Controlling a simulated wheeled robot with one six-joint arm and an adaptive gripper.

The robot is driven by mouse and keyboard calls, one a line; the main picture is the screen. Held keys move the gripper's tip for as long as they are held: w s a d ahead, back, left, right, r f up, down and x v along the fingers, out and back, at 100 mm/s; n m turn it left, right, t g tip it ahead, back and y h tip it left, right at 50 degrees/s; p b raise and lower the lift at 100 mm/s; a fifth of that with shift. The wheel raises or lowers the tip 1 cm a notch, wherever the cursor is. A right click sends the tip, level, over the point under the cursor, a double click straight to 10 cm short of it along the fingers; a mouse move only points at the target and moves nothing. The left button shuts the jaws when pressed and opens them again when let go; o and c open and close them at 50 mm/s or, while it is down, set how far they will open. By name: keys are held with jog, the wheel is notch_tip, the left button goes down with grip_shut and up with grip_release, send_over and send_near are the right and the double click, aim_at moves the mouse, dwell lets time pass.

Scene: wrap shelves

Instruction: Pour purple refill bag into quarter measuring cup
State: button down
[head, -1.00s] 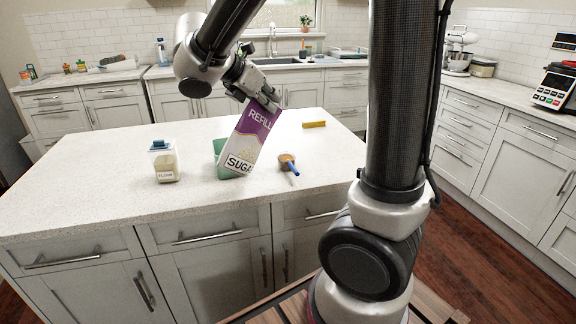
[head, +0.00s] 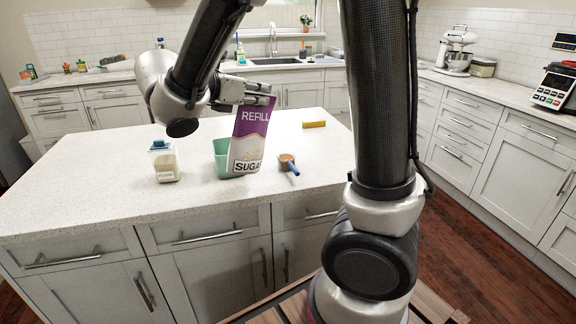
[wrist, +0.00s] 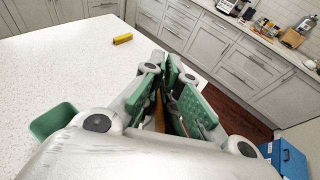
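The purple and white refill bag (head: 249,142), marked REFILL and SUGAR, stands nearly upright over the island counter. My gripper (head: 264,95) is at its top edge and shut on it. Whether the bag's bottom touches the counter I cannot tell. In the wrist view, my gripper's green-padded fingers (wrist: 172,100) have only a narrow strip between them, and the bag is mostly hidden there. A small brown measuring cup (head: 286,159) with a blue handle sits on the counter just right of the bag, apart from it. Its size marking is not readable.
A green open container (head: 221,158) stands partly behind the bag; it also shows in the wrist view (wrist: 52,122). A yellow block (head: 314,124) lies farther back. The counter's left is clear.

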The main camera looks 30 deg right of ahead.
jog(key=shift+r, duration=0.1)
jog(key=shift+r, duration=1.5)
